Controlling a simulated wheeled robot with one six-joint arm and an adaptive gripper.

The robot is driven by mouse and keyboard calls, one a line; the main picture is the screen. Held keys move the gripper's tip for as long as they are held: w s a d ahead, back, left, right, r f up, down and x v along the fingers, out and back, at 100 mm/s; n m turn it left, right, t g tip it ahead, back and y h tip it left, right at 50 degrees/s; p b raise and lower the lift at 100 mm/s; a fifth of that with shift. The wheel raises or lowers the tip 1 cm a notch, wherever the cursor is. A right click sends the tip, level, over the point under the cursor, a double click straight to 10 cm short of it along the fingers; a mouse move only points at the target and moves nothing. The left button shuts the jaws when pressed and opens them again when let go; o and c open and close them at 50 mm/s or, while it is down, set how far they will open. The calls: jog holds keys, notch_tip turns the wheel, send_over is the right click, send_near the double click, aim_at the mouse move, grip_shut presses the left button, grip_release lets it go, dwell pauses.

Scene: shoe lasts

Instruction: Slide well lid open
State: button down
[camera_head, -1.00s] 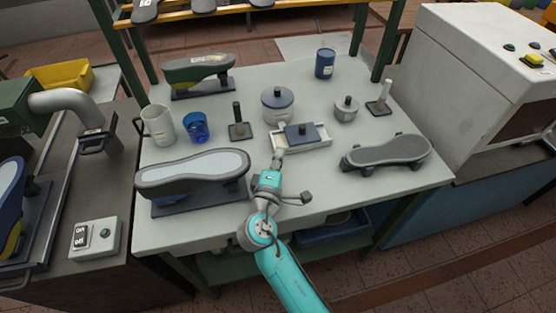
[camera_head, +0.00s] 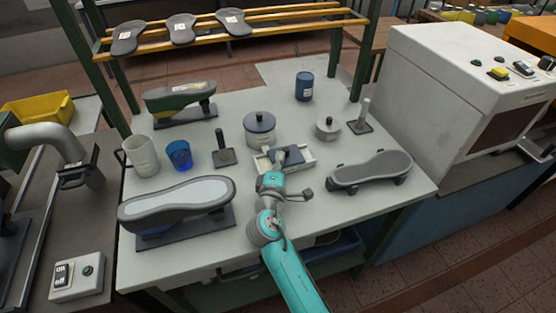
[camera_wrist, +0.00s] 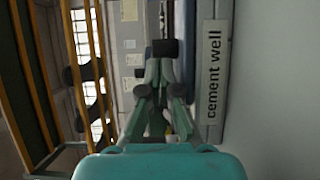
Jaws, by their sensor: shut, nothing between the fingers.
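The cement well (camera_head: 309,166) is a shallow white box near the middle of the bench. Its dark blue-grey lid (camera_head: 299,155) lies over its middle and right part, and a pale strip shows at the left. My gripper (camera_head: 279,156) is shut and empty, at the lid near the knob; the arm hides part of the well's front. I cannot tell whether the fingertips touch the lid or its knob. In the wrist view, my gripper (camera_wrist: 165,49) shows dark fingertips beside the white side of the well, labelled "cement well" (camera_wrist: 213,72).
A lidded pot (camera_head: 259,128) stands just behind the well and a smaller pot (camera_head: 327,128) behind right. A post on a base (camera_head: 224,150) is to the left. Shoe lasts stand front left (camera_head: 178,198) and right (camera_head: 372,168). The bench front centre is mostly clear.

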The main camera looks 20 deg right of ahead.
aim_at(294, 160)
jog(key=shift+d, duration=2.35)
